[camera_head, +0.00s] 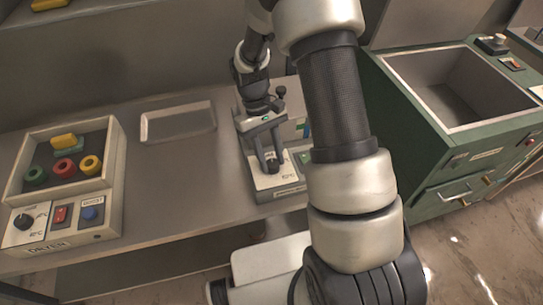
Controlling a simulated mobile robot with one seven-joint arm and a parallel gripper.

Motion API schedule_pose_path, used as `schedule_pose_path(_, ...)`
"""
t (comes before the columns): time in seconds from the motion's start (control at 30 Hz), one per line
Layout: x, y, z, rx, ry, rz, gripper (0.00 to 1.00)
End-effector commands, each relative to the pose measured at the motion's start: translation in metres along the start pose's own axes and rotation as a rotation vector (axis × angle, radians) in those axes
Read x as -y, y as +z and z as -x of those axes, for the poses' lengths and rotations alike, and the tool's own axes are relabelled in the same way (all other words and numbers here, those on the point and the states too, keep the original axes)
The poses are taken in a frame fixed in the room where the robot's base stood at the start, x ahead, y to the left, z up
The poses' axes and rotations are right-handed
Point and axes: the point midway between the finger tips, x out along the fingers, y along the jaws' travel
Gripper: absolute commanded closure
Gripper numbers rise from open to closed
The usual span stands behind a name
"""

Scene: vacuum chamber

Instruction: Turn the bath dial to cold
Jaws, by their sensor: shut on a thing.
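A small control unit (263,184) with a white top panel and printed temperature marks stands near the table's right end. Its dark dial (273,166) is partly hidden by my gripper (266,158). My gripper reaches down from above, and its fingers are shut on the dial. I cannot read which mark the dial points to. Much of the unit is hidden behind my gripper and arm.
A dryer box (65,222) with coloured rings, a dial and buttons stands at the left. A shallow empty tray (178,138) lies behind. A green cabinet (415,142) with an open basin stands at the right. The table's middle is clear.

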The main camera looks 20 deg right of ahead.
Motion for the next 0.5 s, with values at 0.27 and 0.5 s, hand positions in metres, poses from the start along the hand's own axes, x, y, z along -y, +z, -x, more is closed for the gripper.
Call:
schedule_pose_path(0.27,0.0008,0.0,-0.0002,-0.001,0.037,0.089,0.91)
schedule_pose_path(0.5,0.0007,0.0001,-0.0004,0.0,0.046,0.11,0.91)
